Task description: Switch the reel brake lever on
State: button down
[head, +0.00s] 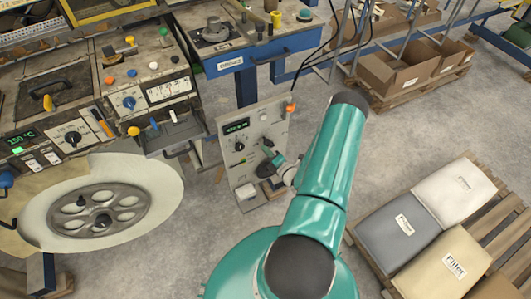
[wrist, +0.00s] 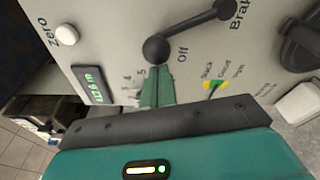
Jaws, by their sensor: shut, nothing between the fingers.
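The reel brake lever (wrist: 195,30) is a dark bar with a round black ball end on a pale panel, in the wrist view. Its ball end lies beside the word "Off", and part of the word "Brake" shows near its other end. My gripper (wrist: 157,72) is shut and empty, with its green fingers' tips just below the ball; I cannot tell whether they touch it. In the head view my gripper (head: 272,158) is at the front of the upright control panel (head: 250,119), and the lever is hard to make out there.
The panel has a green display (wrist: 90,83), a white "Zero" button (wrist: 66,35) and a tension scale with a coloured arc (wrist: 215,84). A large reel (head: 100,208) stands left of the panel. Filler bags (head: 443,262) lie on a pallet at right. Bare floor lies between.

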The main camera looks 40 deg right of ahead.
jog(key=shift+s+d+r+m, duration=0.15)
jog(key=shift+d+r+m, duration=0.15)
jog(key=shift+d+m, duration=0.25)
jog(key=shift+s+d+r+m, duration=0.15)
jog(key=shift+d+r+m, duration=0.15)
jog(key=shift+d+m, duration=0.25)
jog(key=s+d+m+t, duration=0.1)
jog(key=s+d+m, duration=0.1)
jog(key=d+m, duration=0.5)
jog(key=shift+d+m+t+h, duration=0.15)
jog(key=shift+m+t+h, duration=0.25)
jog(key=shift+m, duration=0.6)
jog(key=shift+s, duration=0.1)
jog(key=shift+r, duration=0.1)
jog(key=s+a+r, duration=0.1)
jog(key=s+a, duration=0.3)
jog(key=s, duration=0.6)
jog(key=shift+s+a, duration=0.3)
